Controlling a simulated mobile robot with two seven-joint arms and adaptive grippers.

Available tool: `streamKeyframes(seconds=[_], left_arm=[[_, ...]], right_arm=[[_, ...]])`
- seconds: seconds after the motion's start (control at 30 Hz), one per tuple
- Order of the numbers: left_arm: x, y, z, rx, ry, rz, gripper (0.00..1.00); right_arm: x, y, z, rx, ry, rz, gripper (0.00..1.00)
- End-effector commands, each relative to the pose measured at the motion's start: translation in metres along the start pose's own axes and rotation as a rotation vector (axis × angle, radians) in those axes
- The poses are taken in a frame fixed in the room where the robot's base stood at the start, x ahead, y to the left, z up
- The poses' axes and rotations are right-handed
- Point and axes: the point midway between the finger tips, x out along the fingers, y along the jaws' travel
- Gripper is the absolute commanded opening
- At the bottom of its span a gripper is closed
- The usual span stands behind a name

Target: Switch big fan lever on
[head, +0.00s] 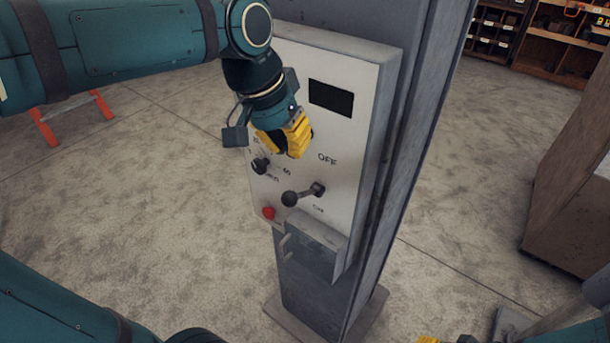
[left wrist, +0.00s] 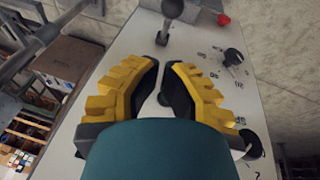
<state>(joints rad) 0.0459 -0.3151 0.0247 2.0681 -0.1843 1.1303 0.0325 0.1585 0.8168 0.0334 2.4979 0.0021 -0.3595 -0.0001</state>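The fan lever (head: 302,195) is a dark rod with a black ball knob on the white control panel (head: 366,110). It sticks out between the OFF label above and another label below that looks like ON. In the left wrist view the lever (left wrist: 165,33) is just beyond the fingertips. My left gripper (head: 292,138), with yellow fingers, is above the lever near the panel face, not touching it. In the left wrist view its fingers (left wrist: 167,67) are apart with nothing held between them. Only a yellow bit of my right gripper (head: 428,340) shows at the bottom edge.
A dark dial (head: 260,165) and a red button (head: 268,212) are on the panel left of the lever. The panel is on a grey metal column (head: 420,120). A brown cabinet (head: 572,190) stands right. Concrete floor around the column is mostly clear.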

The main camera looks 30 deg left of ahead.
Motion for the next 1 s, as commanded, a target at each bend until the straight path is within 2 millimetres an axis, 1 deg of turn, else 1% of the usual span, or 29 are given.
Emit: streamKeyframes(seconds=[0.17, 0.27, 0.37, 0.6, 0.7, 0.83, 1.0], left_arm=[[0.002, 0.000, 0.000, 0.000, -0.001, 0.000, 0.00], [0.010, 0.000, 0.000, -0.001, -0.003, 0.000, 0.00], [0.024, 0.000, 0.001, -0.001, -0.004, 0.000, 0.00], [0.067, 0.000, 0.001, -0.001, -0.005, 0.001, 0.00], [0.081, 0.000, 0.001, 0.000, -0.004, 0.001, 0.00], [0.094, 0.000, 0.000, 0.000, -0.003, 0.000, 0.00], [0.101, 0.000, 0.000, 0.000, -0.001, 0.000, 0.00]], right_arm=[[0.000, 0.000, 0.000, 0.000, 0.000, 0.000, 0.47], [0.001, 0.000, 0.000, 0.000, 0.000, 0.000, 0.47], [0.002, 0.001, 0.000, 0.000, 0.000, 0.000, 0.47], [0.005, 0.002, 0.001, 0.000, 0.001, 0.000, 0.47], [0.006, 0.002, 0.001, 0.000, 0.001, 0.000, 0.47], [0.006, 0.002, 0.001, 0.000, 0.001, 0.000, 0.47], [0.007, 0.002, 0.001, 0.000, 0.001, 0.001, 0.47]])
